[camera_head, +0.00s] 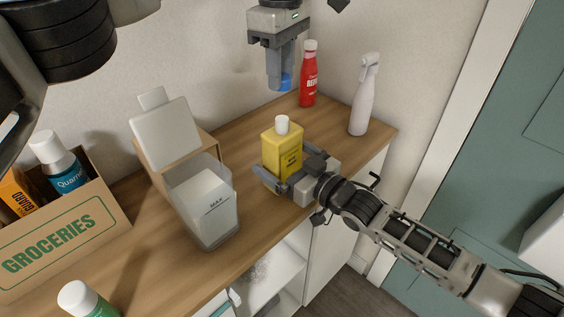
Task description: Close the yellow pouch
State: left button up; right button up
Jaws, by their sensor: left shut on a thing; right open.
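The yellow pouch (282,152) stands upright on the wooden counter, with a white spout or neck (282,125) on top. My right gripper (291,174) is open at the pouch's lower part, its fingers on either side of it; whether they touch it cannot be told. My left gripper (281,82) points down above and behind the pouch, apart from it. It is shut on a small blue cap (286,82), mostly hidden between the fingers.
A red bottle (308,80) and a white spray bottle (363,98) stand right of the pouch on the counter (250,228). A clear MAX container (207,208) and a GROCERIES box (60,240) stand left. A green-labelled bottle (84,300) is at front left.

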aim_at(281, 119)
jog(key=c, duration=1.4)
pick_arm(q)
jog(key=shift+f, duration=2.5)
jog(key=shift+f, duration=0.85)
jog(key=shift+f, duration=0.6)
pick_arm(e)
jog(key=shift+f, duration=0.1)
